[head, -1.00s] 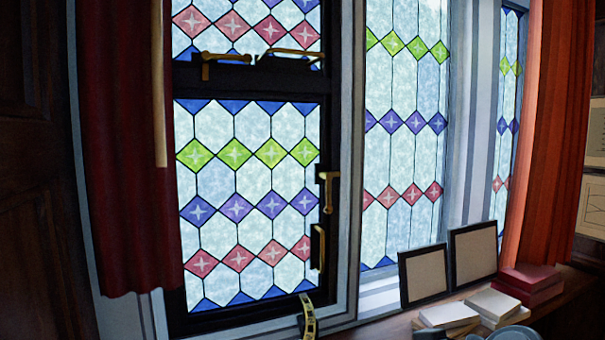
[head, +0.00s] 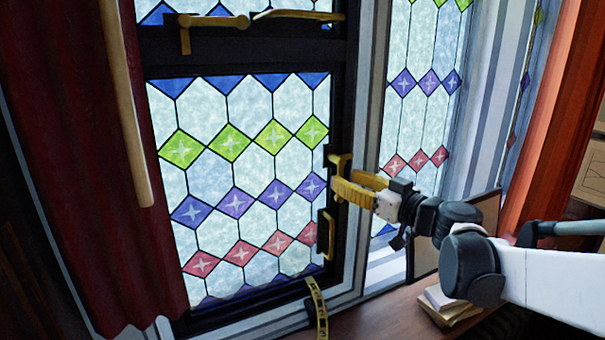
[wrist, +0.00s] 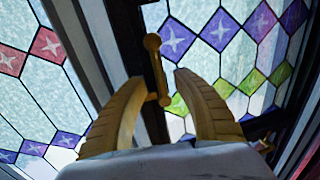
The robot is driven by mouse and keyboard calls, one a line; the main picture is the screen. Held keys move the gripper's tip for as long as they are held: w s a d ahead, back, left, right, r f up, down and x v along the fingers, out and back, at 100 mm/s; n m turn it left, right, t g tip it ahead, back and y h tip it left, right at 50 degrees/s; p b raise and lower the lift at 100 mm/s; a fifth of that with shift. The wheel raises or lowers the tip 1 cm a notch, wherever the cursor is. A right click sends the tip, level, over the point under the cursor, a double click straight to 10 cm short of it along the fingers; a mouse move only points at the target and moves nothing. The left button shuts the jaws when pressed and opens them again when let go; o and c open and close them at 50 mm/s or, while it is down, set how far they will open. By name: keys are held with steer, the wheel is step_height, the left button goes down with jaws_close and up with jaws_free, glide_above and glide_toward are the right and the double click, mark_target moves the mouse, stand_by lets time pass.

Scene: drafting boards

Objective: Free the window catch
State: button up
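The window catch (head: 341,162) is a brass handle on the dark right-hand frame of the stained-glass window. In the wrist view the brass handle (wrist: 156,65) lies between and just beyond my fingertips. My gripper (head: 338,188) is at the catch from the right, its yellow fingers partly covering the catch's lower part. In the wrist view the two fingers of my gripper (wrist: 160,80) stand apart, one on each side of the handle. Whether either finger touches it, I cannot tell.
A second brass handle (head: 329,236) sits lower on the same frame. Another brass handle (head: 212,22) and a bar (head: 298,15) are on the upper pane. A yellow strap-like piece (head: 318,306) hangs over the sill. A red curtain (head: 110,200) hangs left; books (head: 448,306) lie right.

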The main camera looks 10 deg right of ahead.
steer(key=shift+x, duration=1.3)
jaws_close()
